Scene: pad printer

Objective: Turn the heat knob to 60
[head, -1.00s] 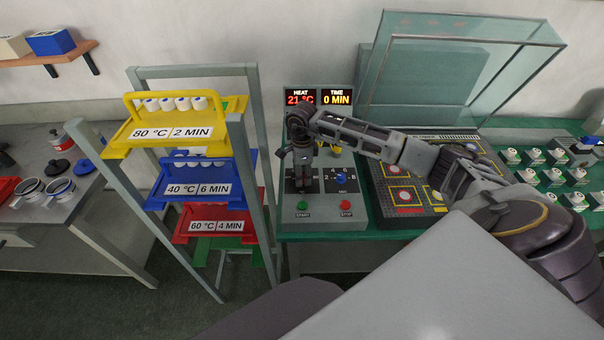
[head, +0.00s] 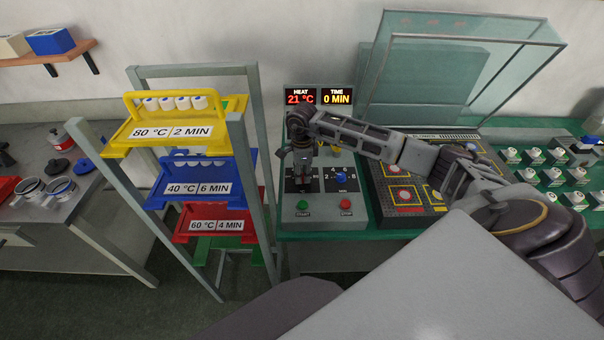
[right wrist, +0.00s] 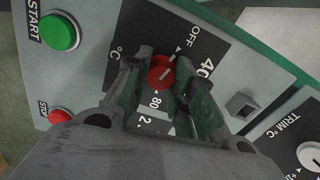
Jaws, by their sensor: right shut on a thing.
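The red heat knob (right wrist: 160,72) shows in the right wrist view, between the two fingers of my right gripper (right wrist: 162,88). The gripper is shut on it. A pale line on the knob slants from lower left to upper right; its pointing end is unclear. The labels OFF, 40 and 80 show around it; no 60 mark is readable. In the head view my right gripper (head: 303,176) reaches down over the left part of the control panel (head: 322,215) and hides the knob. The heat display (head: 300,96) reads 21 °C. My left gripper is not in view.
A blue knob (head: 341,177) sits right of the gripper. The green START (head: 302,204) and red STOP (head: 345,203) buttons lie in front. A rack (head: 237,135) with yellow, blue and red trays stands close on the left. A glass-lidded machine (head: 410,185) lies on the right.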

